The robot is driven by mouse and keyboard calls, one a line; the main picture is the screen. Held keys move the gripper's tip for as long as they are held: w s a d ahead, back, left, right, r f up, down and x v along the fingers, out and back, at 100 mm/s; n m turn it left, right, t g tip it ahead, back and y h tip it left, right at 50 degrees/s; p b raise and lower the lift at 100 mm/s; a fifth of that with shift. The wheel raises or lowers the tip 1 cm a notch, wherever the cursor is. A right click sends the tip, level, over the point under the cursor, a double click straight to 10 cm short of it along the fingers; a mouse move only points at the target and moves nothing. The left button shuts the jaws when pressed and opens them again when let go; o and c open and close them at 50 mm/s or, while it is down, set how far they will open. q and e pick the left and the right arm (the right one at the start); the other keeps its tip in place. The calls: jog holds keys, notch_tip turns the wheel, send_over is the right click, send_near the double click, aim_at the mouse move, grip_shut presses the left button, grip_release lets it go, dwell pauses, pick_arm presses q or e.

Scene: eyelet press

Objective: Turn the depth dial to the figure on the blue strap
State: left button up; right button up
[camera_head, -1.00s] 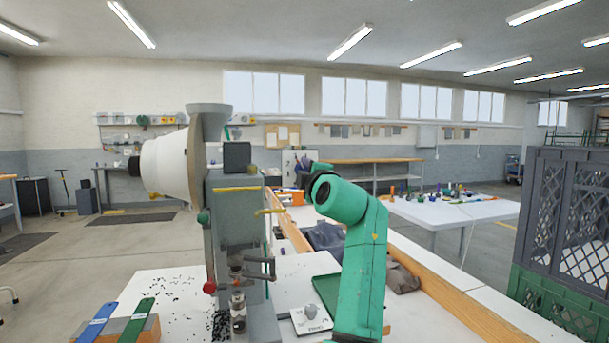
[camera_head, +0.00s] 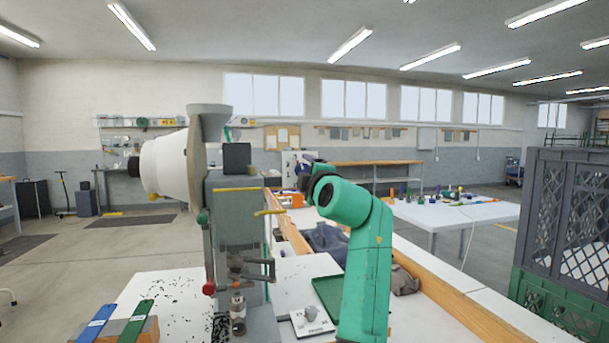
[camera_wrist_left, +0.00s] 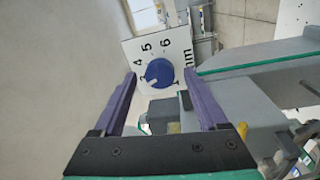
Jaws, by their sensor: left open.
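The blue depth dial (camera_wrist_left: 159,73) is on a white plate (camera_wrist_left: 178,46) with black figures 3 to 6 and "mm" in the left wrist view. A pale mark on the dial lies towards the 3. My left gripper (camera_wrist_left: 160,76) is open, its purple fingers on either side of the dial in the picture; contact cannot be told. In the head view this gripper (camera_head: 304,166) is small and partly hidden by my green arm. The blue strap (camera_head: 97,322) lies at the lower left; its figure is too small to read. My right gripper is not in view.
The grey press (camera_head: 236,215) with a white cone stands left of my arm. A green strap (camera_head: 138,322) lies beside the blue one. Dark crates (camera_head: 575,215) stand at right.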

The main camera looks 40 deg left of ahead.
pick_arm(q)
jog(key=b+v, duration=0.4)
jog(key=v, duration=0.9)
jog(key=shift+s+d, duration=0.15)
jog(key=shift+d, duration=0.1)
jog(key=shift+f, duration=0.15)
